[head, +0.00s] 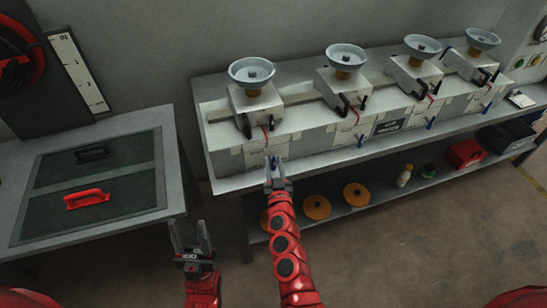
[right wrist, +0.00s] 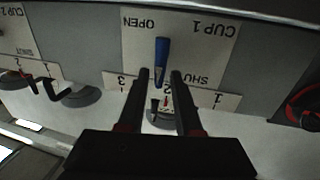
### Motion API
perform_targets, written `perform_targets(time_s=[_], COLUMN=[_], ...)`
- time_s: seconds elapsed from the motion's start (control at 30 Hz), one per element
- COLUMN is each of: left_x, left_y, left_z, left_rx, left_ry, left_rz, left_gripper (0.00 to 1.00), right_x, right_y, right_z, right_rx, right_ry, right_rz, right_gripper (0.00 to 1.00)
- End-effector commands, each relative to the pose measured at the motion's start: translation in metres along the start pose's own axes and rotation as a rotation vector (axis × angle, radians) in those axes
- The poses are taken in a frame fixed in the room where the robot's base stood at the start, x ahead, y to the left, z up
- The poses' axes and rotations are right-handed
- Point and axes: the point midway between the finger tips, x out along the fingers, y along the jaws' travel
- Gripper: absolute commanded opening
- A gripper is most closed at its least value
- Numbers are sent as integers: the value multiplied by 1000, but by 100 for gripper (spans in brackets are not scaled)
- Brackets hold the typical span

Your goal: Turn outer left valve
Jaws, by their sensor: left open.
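The outer left valve is a blue lever (head: 273,161) on the front of the bench unit, below the leftmost cup (head: 252,72). In the right wrist view the blue lever (right wrist: 162,58) stands against a plate (right wrist: 205,50) reading "CUP 1", "OPEN" and "SHUT", seen upside down. My right gripper (head: 278,174) is at the lever. In its wrist view the fingertips (right wrist: 160,73) are apart, one on each side of the lever's near end, with gaps visible. My left gripper (head: 189,228) is open and empty, low in front of the gap between the tables.
More blue levers sit to the right, such as one below the second cup (head: 361,141). A side table (head: 180,185) with a red handle (head: 87,199) is at left. Orange discs (head: 317,207), bottles and a red bin (head: 466,152) are on the lower shelf. Floor at right is clear.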

Motion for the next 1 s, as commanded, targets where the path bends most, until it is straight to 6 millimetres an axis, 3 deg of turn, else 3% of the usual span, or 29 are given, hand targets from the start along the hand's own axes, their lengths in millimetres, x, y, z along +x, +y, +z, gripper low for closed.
perform_targets(time_s=[0.2,0.5,0.53,0.7,1.0], left_x=[1,1,1,1,1], left_y=[0,0,0,0,0], left_z=[0,0,0,0,0], left_rx=[0,0,0,0,0], left_ry=[0,0,0,0,0], left_rz=[0,0,0,0,0], left_gripper=[50,50,50,50,50], right_x=[17,18,18,18,18], right_y=[1,1,1,1,1], right_z=[-1,0,0,0,0], right_rx=[0,0,0,0,2], right_ry=[3,1,1,1,1], right_rz=[3,3,3,3,3], right_gripper=[33,33,32,1,0])
